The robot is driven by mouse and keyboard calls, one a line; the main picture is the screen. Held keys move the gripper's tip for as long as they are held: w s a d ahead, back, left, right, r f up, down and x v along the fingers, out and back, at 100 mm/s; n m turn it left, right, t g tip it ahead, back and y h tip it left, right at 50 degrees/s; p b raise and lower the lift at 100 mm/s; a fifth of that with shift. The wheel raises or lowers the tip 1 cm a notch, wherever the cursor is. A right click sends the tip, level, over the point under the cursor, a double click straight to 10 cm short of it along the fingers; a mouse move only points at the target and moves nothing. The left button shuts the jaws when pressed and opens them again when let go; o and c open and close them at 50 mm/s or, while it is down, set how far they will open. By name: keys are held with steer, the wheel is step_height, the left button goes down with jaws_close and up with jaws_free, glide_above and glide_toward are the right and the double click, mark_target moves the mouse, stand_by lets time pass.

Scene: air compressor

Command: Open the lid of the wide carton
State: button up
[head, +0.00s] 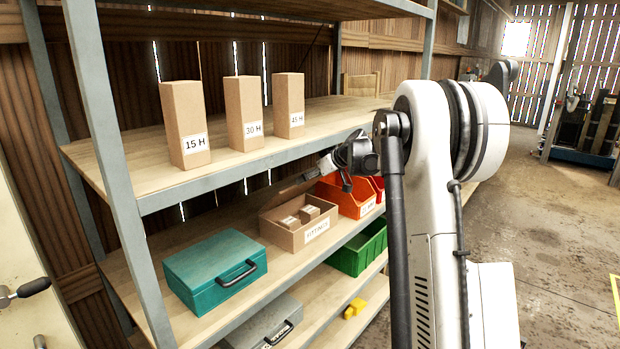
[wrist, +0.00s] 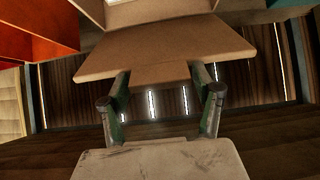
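The wide carton (head: 312,233), labelled FITTINGS, stands on the lower shelf in the head view. Its lid (head: 290,194) is raised and tilted at the back, and small boxes (head: 309,213) show inside. In the wrist view the lid (wrist: 165,48) spans the top middle, with a narrower tuck flap (wrist: 160,75) at its edge. My gripper (wrist: 160,72) has its two fingers apart, one on each side of this flap; I cannot tell whether they touch it. In the head view my gripper (head: 336,170) is beside the lid, its fingertips partly hidden.
A teal case (head: 215,268) is left of the carton. The upper shelf (head: 240,165), holding several tall boxes, lies above. A grey case (head: 262,325) sits lower.

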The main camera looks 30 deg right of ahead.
steer(key=shift+o, duration=0.8)
steer(key=v, duration=1.2)
